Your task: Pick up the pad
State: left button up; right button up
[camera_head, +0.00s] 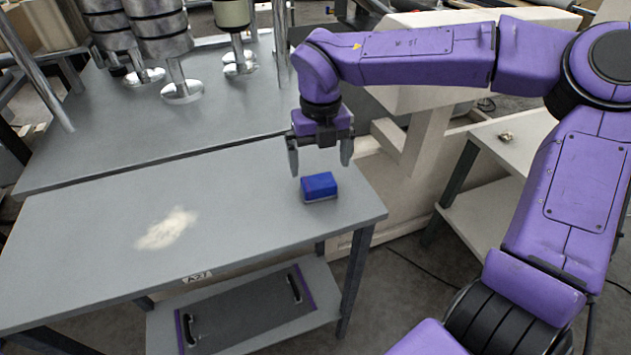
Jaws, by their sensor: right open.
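The pad (319,187) is a small blue block with a reddish mark on its top. It lies on the grey table (100,240) near its right end. My right gripper (320,168) points down above and just behind the pad, with its two fingers spread apart. Nothing shows between the fingers, and the pad looks apart from them, though the exact height gap is hard to tell. My left gripper is not in view.
A pale patch (166,229) marks the table's middle. A label (197,277) sits on its front edge. Metal rollers on stands (160,35) occupy the rear table. A lower shelf (250,310) holds a dark panel with handles. A side table (520,140) stands right.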

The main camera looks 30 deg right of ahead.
aim_at(318, 181)
notch_tip(318, 181, down, 7)
jog(key=shift+w+r+p, duration=0.1)
jog(key=shift+r+p, duration=0.1)
jog(key=shift+p, duration=0.5)
jog(key=c, duration=1)
jog(key=shift+r, duration=0.1)
notch_tip(318, 181, up, 3)
jog(key=shift+f, duration=0.1)
jog(key=a+r+b, duration=0.1)
jog(key=a+r, duration=0.2)
jog(key=a, duration=0.1)
jog(key=w+a+r+b, duration=0.1)
jog(key=a+r, duration=0.2)
jog(key=a, duration=0.2)
jog(key=w+a+r+b, duration=0.1)
jog(key=a+r+b, duration=0.1)
jog(key=a+r, duration=0.2)
jog(key=shift+w+a, duration=0.2)
jog(key=shift+a, duration=0.25)
